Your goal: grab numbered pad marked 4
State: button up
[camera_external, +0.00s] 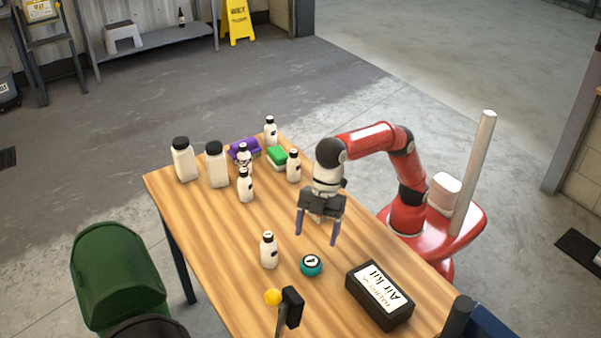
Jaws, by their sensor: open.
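My gripper (317,234) is open and empty above the wooden table, its two purple-blue fingers pointing down. A round teal item (311,271) with a white label on top lies on the table just below and in front of my gripper, apart from it. It may be the numbered pad, but the mark on its label is too small to read. I cannot make out a 4 on anything in view.
On the wooden table (205,268), a white bottle (269,252) stands left of the teal item and a black "Air kit" box (379,296) lies right. A yellow ball (273,297) is near the front.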

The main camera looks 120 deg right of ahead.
aim_at(312, 261)
jog(key=b+x, duration=0.1)
jog(key=x, duration=0.7)
jog(key=shift+s+f+b, duration=0.1)
jog(key=shift+f+b, duration=0.25)
jog(key=shift+f, duration=0.05)
jog(key=c, duration=1.1)
jog(key=shift+o, duration=0.2)
jog(key=shift+r, duration=0.1)
jog(key=shift+r, duration=0.1)
